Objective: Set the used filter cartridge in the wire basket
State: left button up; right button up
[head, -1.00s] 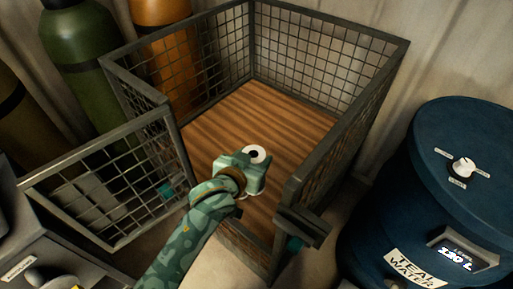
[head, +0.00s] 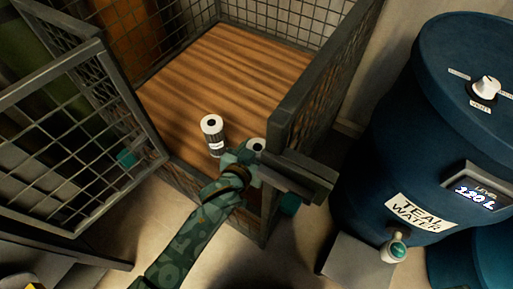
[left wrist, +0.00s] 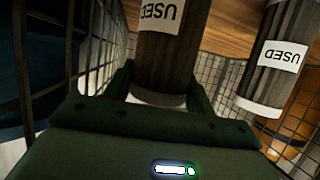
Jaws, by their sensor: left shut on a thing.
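My left gripper (head: 246,160) is shut on a used filter cartridge (head: 257,145), of which the head view shows just the white ring top. In the left wrist view this dark pleated cartridge (left wrist: 172,45), labelled USED, is between the fingers. A second USED cartridge (head: 213,136) stands upright on the wooden floor of the wire basket (head: 286,105), left of the gripper. It also shows at the right of the left wrist view (left wrist: 275,60). The gripper is at the basket's open front, by the right wall. Whether the held cartridge touches the floor is hidden. My right gripper is not in view.
The basket's mesh door (head: 80,130) stands open to the left. A latch bar (head: 300,176) juts from the right front post, close to my gripper. A blue TEAL WATER barrel (head: 385,150) stands to the right. The basket's rear floor is clear.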

pick_arm(q)
jog(key=shift+r, duration=0.1)
jog(key=o, duration=1.5)
jog(key=shift+f, duration=0.2)
jog(key=shift+r, duration=0.2)
jog(key=shift+p+v, duration=3.2)
jog(key=shift+v, duration=2.75)
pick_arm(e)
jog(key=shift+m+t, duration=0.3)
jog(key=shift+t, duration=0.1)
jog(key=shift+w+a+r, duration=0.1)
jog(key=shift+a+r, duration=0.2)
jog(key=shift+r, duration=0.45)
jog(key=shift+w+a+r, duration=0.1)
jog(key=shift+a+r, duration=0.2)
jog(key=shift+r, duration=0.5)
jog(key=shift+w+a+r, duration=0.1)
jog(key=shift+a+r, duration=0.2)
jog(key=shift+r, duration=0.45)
